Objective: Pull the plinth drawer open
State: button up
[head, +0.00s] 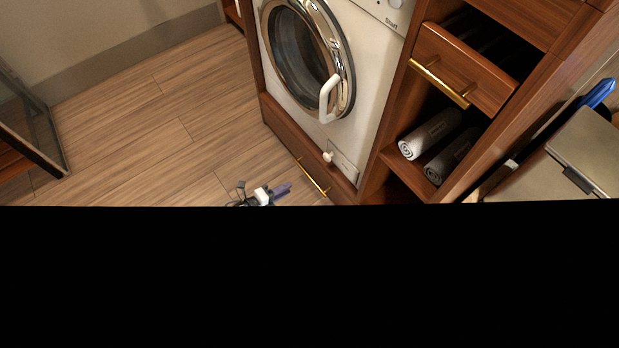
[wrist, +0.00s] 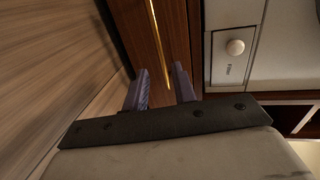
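The plinth drawer (head: 283,132) is a low brown wooden front beneath the washing machine. It looks shut, flush with the cabinet, with a long gold bar handle (head: 312,176). My gripper (head: 284,188) is low over the floor, to the left of the handle and apart from it in the head view. In the wrist view my gripper (wrist: 159,70) is open, with its two purple-grey fingers spread. The gold handle (wrist: 157,40) runs lengthwise between the fingers in that picture, against the wooden drawer front (wrist: 176,30). I cannot tell whether the fingertips reach around it.
The white washing machine (head: 375,60) has a round door with a white handle. An upper drawer (head: 463,68) stands open at the right, above rolled towels (head: 430,133). The wooden floor (head: 150,130) at left is clear. Black covers the lower head view.

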jog(key=shift+b+x, duration=1.6)
jog(key=shift+x, duration=4.2)
jog(key=shift+c, duration=0.4)
grip_shut()
